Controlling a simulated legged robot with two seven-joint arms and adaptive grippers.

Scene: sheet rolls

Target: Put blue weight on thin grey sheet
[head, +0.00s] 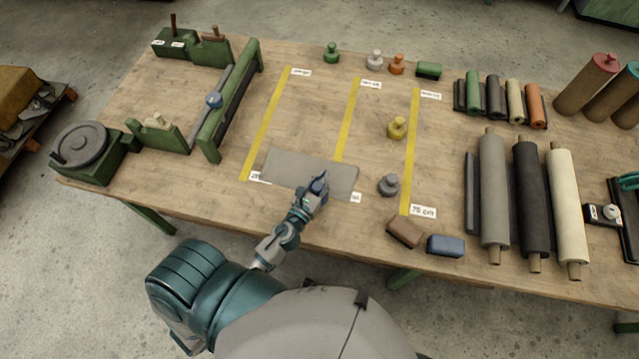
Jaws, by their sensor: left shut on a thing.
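The thin grey sheet (290,168) lies flat near the front of the wooden table, across the lower ends of two yellow lines. My left gripper (319,190) is over the sheet's right part, shut on a small dark blue thing (319,182) that looks like the blue weight. The fingers hide most of it, and I cannot tell whether it touches the sheet. My right gripper is not in view.
A grey weight (389,185), a brown block (404,232) and a blue block (445,245) are right of the sheet. A yellow weight (397,128) stands farther back. Large rolls (532,195) lie at right. A green-framed bar (235,100) stands at left.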

